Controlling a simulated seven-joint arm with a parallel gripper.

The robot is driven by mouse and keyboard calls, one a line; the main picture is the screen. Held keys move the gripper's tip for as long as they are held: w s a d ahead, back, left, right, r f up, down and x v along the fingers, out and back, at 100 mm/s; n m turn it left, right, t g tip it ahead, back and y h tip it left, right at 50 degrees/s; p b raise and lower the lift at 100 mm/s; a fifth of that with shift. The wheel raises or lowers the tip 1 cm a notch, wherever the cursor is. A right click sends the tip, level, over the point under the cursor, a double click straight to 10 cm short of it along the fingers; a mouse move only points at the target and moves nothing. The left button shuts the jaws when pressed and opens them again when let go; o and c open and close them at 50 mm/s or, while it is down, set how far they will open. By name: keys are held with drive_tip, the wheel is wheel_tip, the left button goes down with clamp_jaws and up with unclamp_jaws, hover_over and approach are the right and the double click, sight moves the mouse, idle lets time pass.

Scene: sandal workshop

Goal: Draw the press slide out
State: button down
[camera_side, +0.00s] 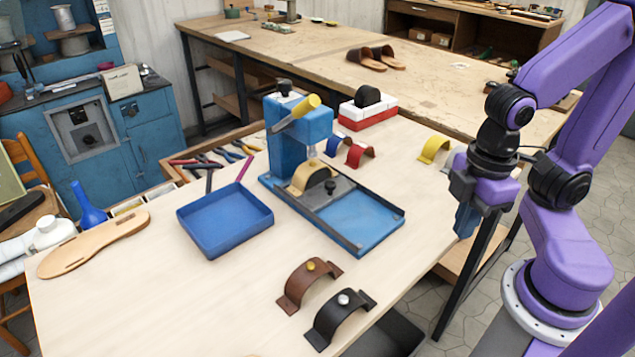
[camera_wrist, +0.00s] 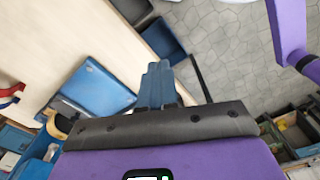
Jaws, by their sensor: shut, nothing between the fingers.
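The blue press (camera_side: 290,135) stands near the middle of the workbench, with a yellow-handled lever on top. Its grey slide (camera_side: 338,201) lies between two dark rails under the press head. A dark knob (camera_side: 330,187) stands on the slide's front part. A tan arched strap (camera_side: 308,176) sits beneath the head. The blue base between the rails (camera_side: 362,222) is bare toward the front right. My gripper (camera_side: 465,222) is shut and empty, right of the press past the bench edge. In the wrist view its blue fingers (camera_wrist: 155,82) are together, with part of the press base (camera_wrist: 98,88) to their left.
A blue tray (camera_side: 225,222) lies left of the press. Brown (camera_side: 308,284) and black (camera_side: 340,318) arched straps stand in front. Red (camera_side: 360,154), blue and yellow (camera_side: 434,149) straps stand behind and right. The bench right of the rails is clear.

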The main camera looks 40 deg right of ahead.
idle(0.3)
drive_tip(key=c, duration=1.4)
unclamp_jaws()
drive_tip(key=shift+c, duration=0.2)
drive_tip(key=o, duration=0.5)
drive_tip(key=shift+w+a+r, duration=0.1)
drive_tip(key=shift+w+a, duration=0.05)
drive_tip(key=shift+w, duration=0.15)
drive_tip(key=shift+o, duration=0.2)
wheel_tip(320, 180, up, 9)
drive_tip(key=m+t+y, duration=0.3)
drive_tip(key=m, duration=0.1)
hover_over(331, 183)
drive_tip(key=s+d, duration=0.5)
drive_tip(key=x, duration=1.7)
drive_tip(key=shift+s+d, duration=0.1)
drive_tip(key=shift+d, duration=0.1)
drive_tip(key=shift+c, duration=0.3)
